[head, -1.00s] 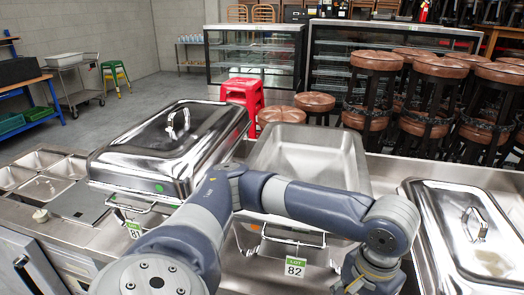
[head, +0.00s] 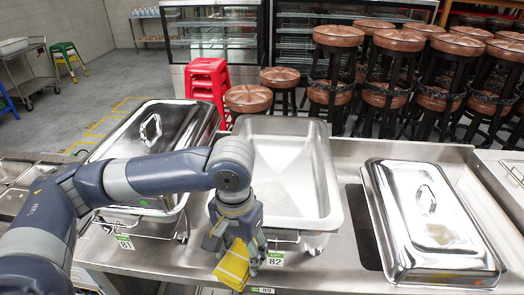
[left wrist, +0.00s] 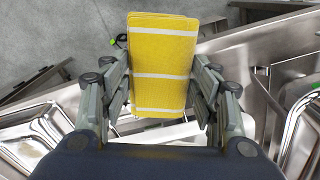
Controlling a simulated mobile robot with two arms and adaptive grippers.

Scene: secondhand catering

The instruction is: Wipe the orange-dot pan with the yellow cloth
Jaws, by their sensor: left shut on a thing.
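My left gripper (head: 238,248) is shut on the folded yellow cloth (head: 232,266), in front of the open middle pan. In the left wrist view the cloth (left wrist: 160,70), with pale stripes, sits between the fingers (left wrist: 160,95). A lidded steel pan (head: 405,205) stands on the right of the counter, with a dull smudge on its lid and what looks like a small orange mark on its front edge. The cloth is apart from this pan, to its left. My right gripper is not in view.
The open, empty middle pan (head: 317,190) bears a lot 82 tag (head: 275,259). Another lidded pan (head: 185,128) stands left, partly behind my arm. Stools (head: 385,85) stand behind.

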